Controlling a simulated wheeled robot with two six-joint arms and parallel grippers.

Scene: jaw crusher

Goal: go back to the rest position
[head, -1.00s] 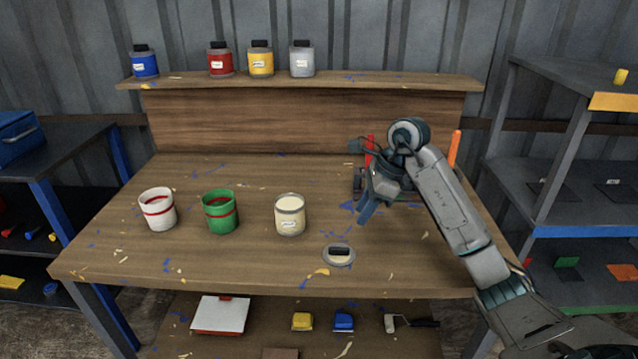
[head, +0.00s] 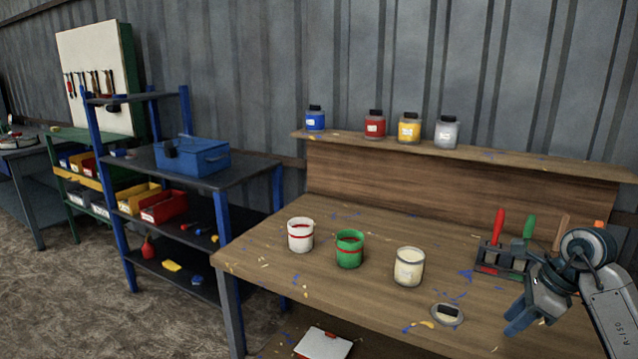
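My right gripper (head: 514,319) is at the right of the head view, above the right part of the wooden workbench (head: 262,259). Its two blue-grey fingers point left and down, with a small gap between them and nothing held. My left gripper and arm are not in view.
A white pot (head: 301,236), a green pot (head: 349,250) and a cream-filled jar (head: 409,268) stand on the bench. Several paint jars stand on the shelf (head: 480,156) behind. A blue-legged rack (head: 240,178) with a blue toolbox (head: 192,157) stands left, with open floor before it.

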